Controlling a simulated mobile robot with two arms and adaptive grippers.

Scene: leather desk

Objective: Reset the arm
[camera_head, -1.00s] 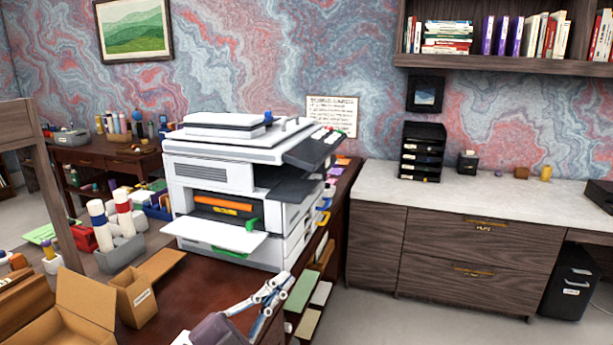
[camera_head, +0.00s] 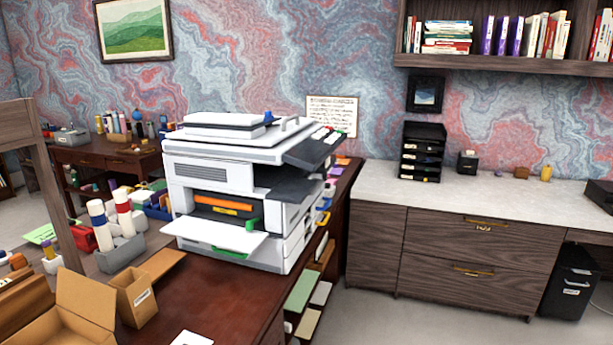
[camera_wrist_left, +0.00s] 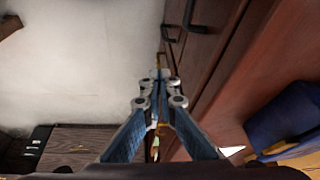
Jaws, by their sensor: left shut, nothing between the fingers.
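My left gripper (camera_wrist_left: 161,76) shows only in the left wrist view, with its blue and grey finger links brought together at the tips. It is shut and holds nothing. It hangs beside the reddish-brown desk (camera_wrist_left: 205,75), with pale floor (camera_wrist_left: 80,65) to the left of it in that view. Neither arm shows in the head view. My right gripper is in no view.
In the head view a white printer (camera_head: 215,174) stands on the desk (camera_head: 200,300). An open cardboard box (camera_head: 85,296) and a smaller carton (camera_head: 136,300) are at left. A white card (camera_head: 191,338) lies at the front. Wooden drawers (camera_head: 475,248) stand at right.

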